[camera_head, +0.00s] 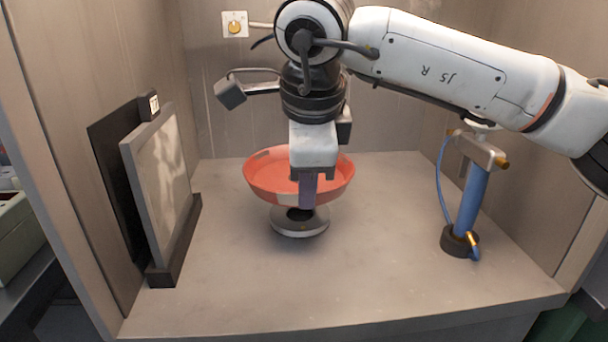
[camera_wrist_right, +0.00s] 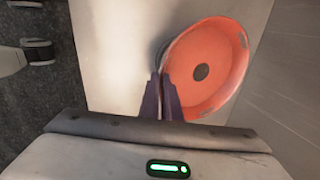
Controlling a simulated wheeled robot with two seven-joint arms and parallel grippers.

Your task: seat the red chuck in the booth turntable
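The red chuck (camera_head: 262,181) is a shallow, wide orange-red dish above the booth turntable (camera_head: 300,229), a small grey disc with a dark centre on the booth floor. In the right wrist view the chuck (camera_wrist_right: 222,70) shows a dark round spot in its middle. My right gripper (camera_head: 307,204) points down at the chuck's near side. In the wrist view its two purple fingers (camera_wrist_right: 161,78) are closed together at the chuck's edge and appear to pinch the rim. The fingers hide part of the turntable, and whether chuck and turntable touch cannot be told. My left gripper is out of view.
A grey framed filter panel (camera_head: 160,185) leans at the left wall. A blue spray gun (camera_head: 468,200) stands in a black holder at the right, with a blue hose. A switch (camera_head: 235,25) is on the back wall. The front floor is clear.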

